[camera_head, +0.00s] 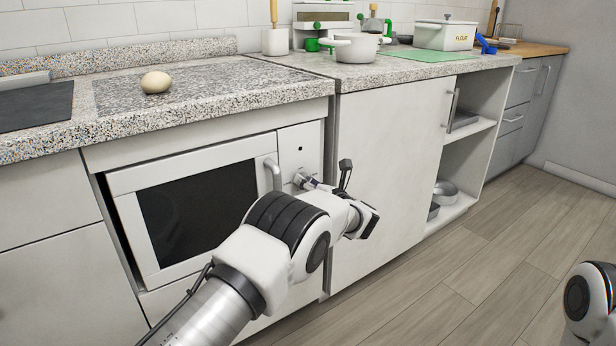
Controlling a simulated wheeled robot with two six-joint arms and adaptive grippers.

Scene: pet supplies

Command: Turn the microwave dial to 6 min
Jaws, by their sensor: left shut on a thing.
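The white microwave (127,190) is built in below the speckled counter, with a dark door window and a vertical handle (273,174). Its light control panel (299,139) is right of the door and has a small dark spot near the top. My left gripper (307,182) reaches the lower part of this panel and is shut on the dial (299,177). The dial is mostly hidden by the fingers, and its markings and setting are too small to read. Only part of my right arm shows at the bottom right edge; its gripper is out of view.
A round, pale bun-like thing (156,82) lies on the counter above the microwave. A white pot (357,47), a flour box (445,35) and a green mat (430,54) are further right. A cabinet door (392,160) is right of the panel. The floor (470,260) is clear.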

